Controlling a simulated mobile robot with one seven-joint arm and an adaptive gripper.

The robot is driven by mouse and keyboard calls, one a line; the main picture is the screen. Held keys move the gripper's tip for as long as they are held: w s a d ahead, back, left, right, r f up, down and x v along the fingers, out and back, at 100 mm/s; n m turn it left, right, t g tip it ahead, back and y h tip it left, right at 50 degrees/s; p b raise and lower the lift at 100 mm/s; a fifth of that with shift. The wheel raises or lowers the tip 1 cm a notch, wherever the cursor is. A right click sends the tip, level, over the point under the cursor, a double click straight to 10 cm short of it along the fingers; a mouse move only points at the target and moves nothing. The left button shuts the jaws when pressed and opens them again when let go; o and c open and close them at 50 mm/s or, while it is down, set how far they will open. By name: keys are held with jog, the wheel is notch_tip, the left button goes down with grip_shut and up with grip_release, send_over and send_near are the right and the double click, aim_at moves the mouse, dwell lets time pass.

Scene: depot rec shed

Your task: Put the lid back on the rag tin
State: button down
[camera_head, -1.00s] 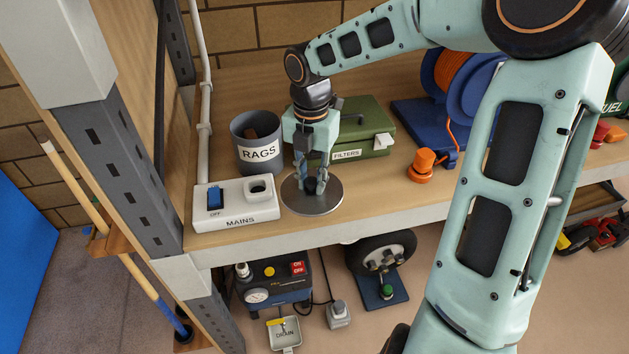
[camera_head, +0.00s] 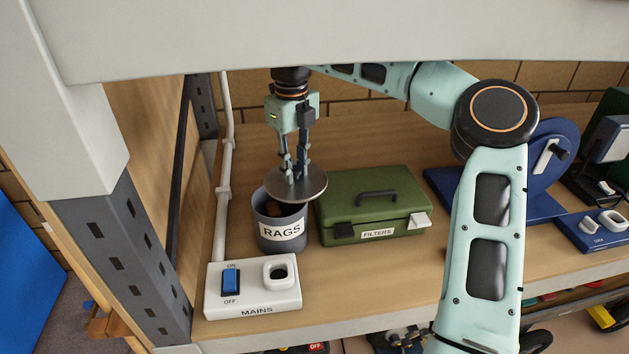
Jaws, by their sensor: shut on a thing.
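The rag tin (camera_head: 279,236) is a dark grey open cylinder with a white RAGS label, standing upright on the wooden shelf. Dark brown rags show inside its mouth. My gripper (camera_head: 295,176) is shut on the lid (camera_head: 312,187), a round grey metal disc, gripping it at its middle. The lid is over the right part of the tin's mouth, offset to the right, with the tin's left rim uncovered. It looks held above the rim; its exact height is hard to tell. The knob is mostly hidden by the fingers.
The green FILTERS box (camera_head: 375,208) stands close right of the tin. The white MAINS switch box (camera_head: 253,287) is in front. A white pipe (camera_head: 222,195) runs up at the left. A shelf beam (camera_head: 350,40) crosses the top. A blue reel stand (camera_head: 540,170) is further right.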

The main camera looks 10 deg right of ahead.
aim_at(277, 177)
jog(key=a, duration=0.2)
jog(key=w+a+r, duration=0.1)
jog(key=a, duration=0.1)
jog(key=shift+w+a, duration=0.1)
jog(key=shift+f+b, duration=0.4)
jog(key=shift+f, duration=2.75)
jog(key=shift+r+p, duration=0.1)
jog(key=shift+p, duration=0.3)
jog(key=shift+f, duration=0.2)
jog(key=c, duration=1.6)
grip_release()
jog(key=shift+o, duration=0.3)
jog(key=o, duration=0.4)
